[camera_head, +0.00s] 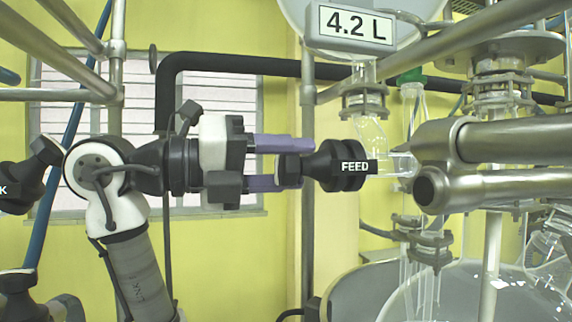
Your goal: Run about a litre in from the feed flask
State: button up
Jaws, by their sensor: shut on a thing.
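A black valve knob labelled FEED (334,165) sits in the middle of the head view, on a short horizontal glass stem to its right. My gripper (285,164) comes from the left with purple fingers above and below the knob's narrow black handle, and it is shut on that handle. Above the knob, the feed flask (305,12) shows only its rounded glass bottom, with a sign reading 4.2 L (351,25) in front. Its neck runs down through a metal flange clamp (365,98) to the valve glass. The liquid level in the flask cannot be seen.
Thick metal rails (500,140) lie close on the right of the knob. A large glass vessel (480,295) is at lower right. Another black knob (20,182) is at the left edge. Metal tubes cross upper left; a black pipe (240,64) runs behind my gripper.

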dwell(0.3)
jog(key=o, duration=1)
jog(key=shift+a, duration=0.1)
jog(key=b+v, duration=0.2)
jog(key=v, duration=1.1)
jog(key=shift+s+a+b, duration=0.2)
jog(key=shift+a+b, duration=0.1)
jog(key=shift+b, duration=0.05)
